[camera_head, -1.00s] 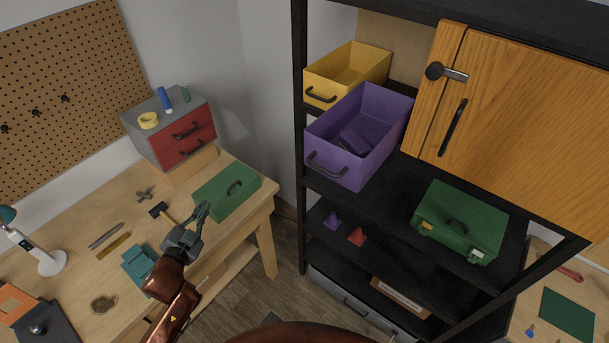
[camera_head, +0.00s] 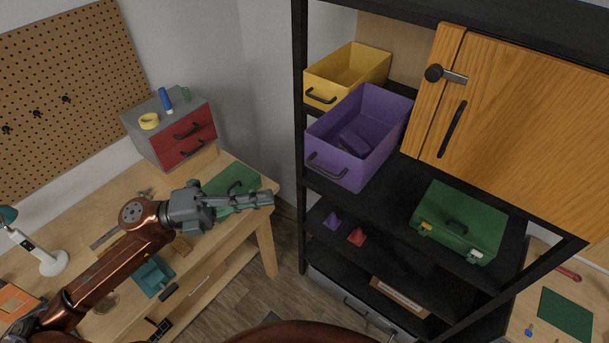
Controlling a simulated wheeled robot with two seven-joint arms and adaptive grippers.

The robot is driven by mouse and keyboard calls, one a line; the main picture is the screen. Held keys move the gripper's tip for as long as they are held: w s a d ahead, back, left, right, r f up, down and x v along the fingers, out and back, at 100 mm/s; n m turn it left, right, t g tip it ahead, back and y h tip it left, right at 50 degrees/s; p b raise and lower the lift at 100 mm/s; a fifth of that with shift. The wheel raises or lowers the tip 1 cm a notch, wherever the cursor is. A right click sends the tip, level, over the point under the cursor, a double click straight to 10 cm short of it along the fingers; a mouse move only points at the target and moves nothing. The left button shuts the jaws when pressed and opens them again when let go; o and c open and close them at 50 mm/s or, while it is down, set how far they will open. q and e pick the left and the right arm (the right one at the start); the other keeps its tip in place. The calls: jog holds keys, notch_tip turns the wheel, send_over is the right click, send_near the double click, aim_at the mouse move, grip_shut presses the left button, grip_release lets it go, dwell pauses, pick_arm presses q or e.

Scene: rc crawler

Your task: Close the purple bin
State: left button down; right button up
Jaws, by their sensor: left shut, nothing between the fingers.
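The purple bin (camera_head: 339,168) is an open-topped drawer on the black shelf, pulled out past the shelf's front edge. It has a dark handle (camera_head: 327,165) on its front and a purple block-like item (camera_head: 356,143) inside. My left gripper (camera_head: 268,198) is shut and empty, in front of the green box on the workbench. It points right, to the left of and lower in the picture than the purple bin, clear of it. My right gripper is not in view.
A yellow bin (camera_head: 318,93) sits behind the purple one. A wooden cabinet door (camera_head: 520,120) is to its right. The black shelf post (camera_head: 299,120) stands between bench and bins. A red drawer unit (camera_head: 185,140) is on the workbench.

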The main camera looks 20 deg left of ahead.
pick_arm(q)
jog(key=w+d+r+p, duration=0.1)
jog(key=w+d+p, duration=0.1)
jog(key=w+d, duration=0.4)
jog(key=shift+w+d+r, duration=0.3)
jog(key=shift+d+r, duration=0.05)
jog(key=shift+d, duration=0.35)
jog(key=shift+w, duration=0.1)
